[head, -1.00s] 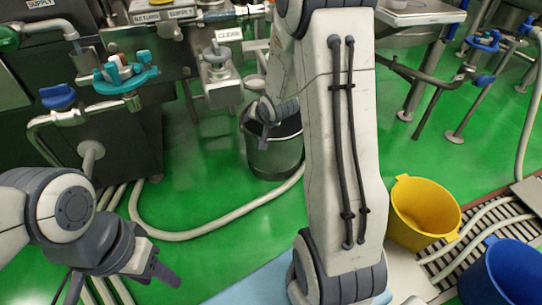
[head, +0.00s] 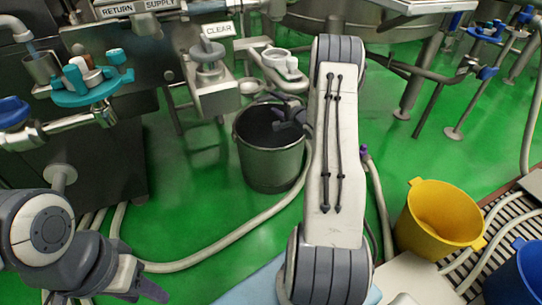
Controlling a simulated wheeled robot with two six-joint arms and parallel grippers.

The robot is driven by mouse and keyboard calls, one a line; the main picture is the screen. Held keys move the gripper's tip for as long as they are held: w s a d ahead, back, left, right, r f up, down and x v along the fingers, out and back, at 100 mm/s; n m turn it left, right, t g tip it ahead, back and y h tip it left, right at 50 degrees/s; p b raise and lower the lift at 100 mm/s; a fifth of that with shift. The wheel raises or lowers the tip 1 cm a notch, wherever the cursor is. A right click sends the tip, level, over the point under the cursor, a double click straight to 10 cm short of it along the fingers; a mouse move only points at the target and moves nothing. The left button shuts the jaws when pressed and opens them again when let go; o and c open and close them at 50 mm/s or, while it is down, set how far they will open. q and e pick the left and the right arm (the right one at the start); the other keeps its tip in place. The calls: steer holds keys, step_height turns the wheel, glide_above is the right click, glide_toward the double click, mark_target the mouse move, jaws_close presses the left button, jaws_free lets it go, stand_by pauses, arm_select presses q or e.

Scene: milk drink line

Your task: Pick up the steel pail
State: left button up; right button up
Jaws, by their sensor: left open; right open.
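The steel pail (head: 268,168) stands upright on the green floor, left of my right arm, with its open top facing up. My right gripper (head: 284,118) is open, and its dark fingers show over the pail's mouth, near the right side of the rim. I cannot tell whether they touch the rim or are only above it. Part of the pail's right rim is hidden by the gripper. No handle can be made out clearly. My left gripper (head: 108,294) is open and empty at the lower left, far from the pail and partly cut off by the frame.
A hose (head: 215,248) curves over the floor around the pail's front and right. A steel valve unit labelled CLEAR (head: 211,80) stands close behind it. A yellow bucket (head: 440,218) and a blue bucket (head: 515,278) stand at the right. Green floor left of the pail is clear.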

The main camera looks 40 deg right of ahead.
mark_target(271, 98)
steer(key=b+x, duration=0.3)
steer(key=x, duration=0.1)
steer(key=shift+d, duration=0.15)
steer(key=shift+w+d+b, duration=0.1)
steer(key=shift+w+b, duration=0.35)
steer(key=shift+w, duration=0.1)
steer(key=shift+r, duration=0.1)
jaws_close()
stand_by(0.6)
steer(key=shift+d+r, duration=0.1)
steer(key=shift+r, duration=0.3)
